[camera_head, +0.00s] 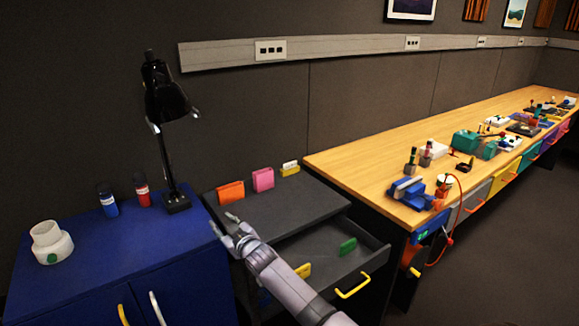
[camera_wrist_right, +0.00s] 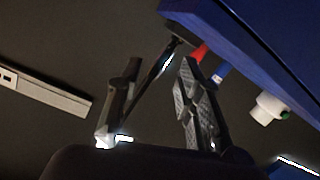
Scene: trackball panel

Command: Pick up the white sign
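The white sign (camera_head: 290,168) stands upright at the back right of the dark grey cabinet top in the head view. It is small, with dark marks on it that I cannot read. My right gripper (camera_head: 229,228) is over the front left of that cabinet, apart from the sign and to its lower left. In the right wrist view the right gripper (camera_wrist_right: 160,72) has its two fingers spread with nothing held between them. The white sign does not show in the wrist view. My left gripper is not in view.
An orange sign (camera_head: 230,192) and a pink sign (camera_head: 263,180) stand left of the white one. The open drawer (camera_head: 325,262) holds a green sign (camera_head: 347,246) and a yellow one (camera_head: 303,271). A black lamp (camera_head: 166,105) stands on the blue cabinet (camera_head: 130,250).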

